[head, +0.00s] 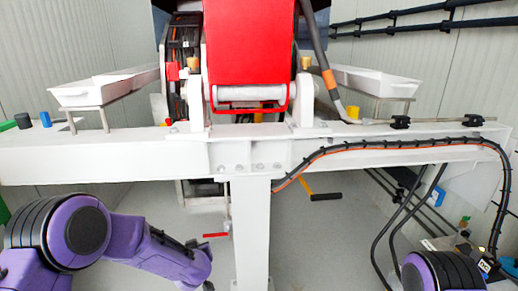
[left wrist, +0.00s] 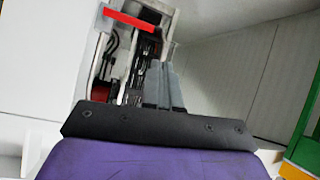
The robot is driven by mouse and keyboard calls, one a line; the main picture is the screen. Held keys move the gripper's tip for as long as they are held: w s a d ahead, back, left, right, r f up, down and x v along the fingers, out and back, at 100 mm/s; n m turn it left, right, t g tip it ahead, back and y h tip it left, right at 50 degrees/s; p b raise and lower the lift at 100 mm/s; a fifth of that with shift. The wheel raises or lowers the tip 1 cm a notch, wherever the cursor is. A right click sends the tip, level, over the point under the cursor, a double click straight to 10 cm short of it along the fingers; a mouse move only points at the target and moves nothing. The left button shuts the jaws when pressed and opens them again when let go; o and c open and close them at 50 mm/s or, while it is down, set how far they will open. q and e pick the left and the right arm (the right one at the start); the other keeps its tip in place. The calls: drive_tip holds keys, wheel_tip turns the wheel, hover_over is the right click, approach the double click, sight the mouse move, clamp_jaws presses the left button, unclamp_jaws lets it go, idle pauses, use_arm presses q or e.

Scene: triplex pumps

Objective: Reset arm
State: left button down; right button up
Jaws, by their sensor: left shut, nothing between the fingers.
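My left gripper (left wrist: 163,70) shows in the left wrist view with its grey fingers together and nothing between them. Behind the fingertips is a pump frame (left wrist: 112,50) with dark hoses or chain inside and a red bar (left wrist: 140,22) across its top. I cannot tell whether the fingers touch it; they appear apart. My right arm shows only as a purple link at the lower right.
A white post (head: 251,230) stands in the middle under the beam. A red handle (head: 216,235) and a yellow-black handle (head: 312,195) stick out near it. Black cables (head: 400,215) hang at the right. A green frame (left wrist: 304,135) stands at the right in the wrist view.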

use_arm(q)
drive_tip(key=s+a+f+n+g+p, duration=0.15)
drive_tip(key=s+f, duration=0.35)
drive_tip(key=s, duration=0.5)
drive_tip(key=s+a+f+n+g+p, duration=0.1)
drive_tip(key=s+a+f+g, duration=0.15)
drive_tip(key=s+f, duration=0.6)
drive_tip(key=s+a+g+p, duration=0.1)
drive_tip(key=s+g, duration=0.1)
drive_tip(key=s, duration=1)
drive_tip(key=s+a+g+p, duration=0.1)
drive_tip(key=s+a, duration=0.1)
drive_tip(key=s, duration=1.1)
drive_tip(key=shift+r+m+g, duration=0.4)
drive_tip(key=shift+m, duration=0.05)
drive_tip(key=shift+a, duration=0.1)
